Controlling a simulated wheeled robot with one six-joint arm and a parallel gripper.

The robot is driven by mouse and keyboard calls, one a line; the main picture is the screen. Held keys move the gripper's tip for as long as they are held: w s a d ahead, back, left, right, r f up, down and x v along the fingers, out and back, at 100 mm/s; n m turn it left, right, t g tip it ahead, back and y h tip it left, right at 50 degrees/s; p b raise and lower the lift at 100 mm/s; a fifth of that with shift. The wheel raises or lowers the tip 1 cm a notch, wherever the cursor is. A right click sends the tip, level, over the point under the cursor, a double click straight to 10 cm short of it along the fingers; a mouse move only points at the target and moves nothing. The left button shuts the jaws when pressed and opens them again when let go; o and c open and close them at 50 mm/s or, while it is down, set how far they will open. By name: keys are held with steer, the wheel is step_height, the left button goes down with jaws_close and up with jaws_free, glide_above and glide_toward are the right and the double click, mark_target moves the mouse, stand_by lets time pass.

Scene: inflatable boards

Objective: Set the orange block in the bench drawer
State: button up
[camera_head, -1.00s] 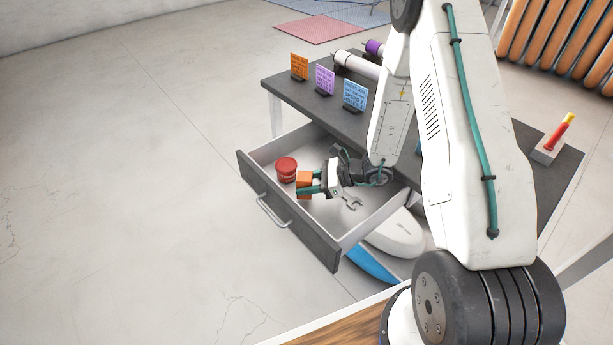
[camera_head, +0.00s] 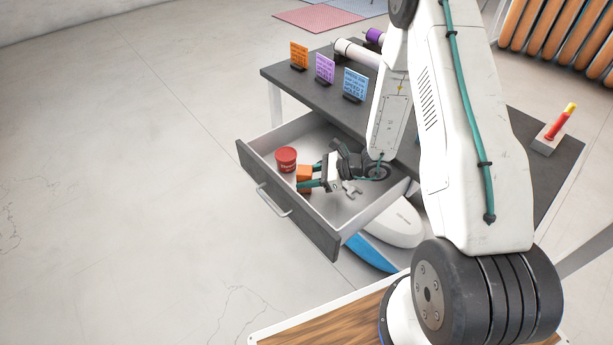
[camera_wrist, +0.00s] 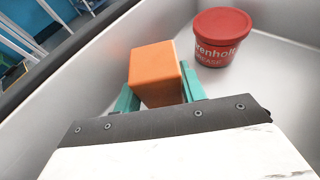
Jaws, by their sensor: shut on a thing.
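The orange block (camera_head: 304,173) is between the teal fingers of my gripper (camera_head: 308,182), inside the open bench drawer (camera_head: 345,239). In the wrist view the orange block (camera_wrist: 156,72) sits between the two teal fingertips (camera_wrist: 158,95), which are shut on it. The drawer floor (camera_wrist: 97,75) shows beside and beyond it. I cannot tell whether the block touches the drawer floor. The drawer is pulled out from the dark-topped bench (camera_head: 285,85).
A red grease tub (camera_head: 286,159) stands in the drawer near the block; it also shows in the wrist view (camera_wrist: 222,38). A grey wrench (camera_head: 352,190) lies in the drawer. Orange, purple and blue cards (camera_head: 325,70) stand on the bench. Floor to the left is clear.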

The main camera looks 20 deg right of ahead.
steer(key=shift+f, duration=0.3)
steer(key=o, duration=1.2)
steer(key=shift+o, duration=0.2)
steer(key=shift+r, duration=0.1)
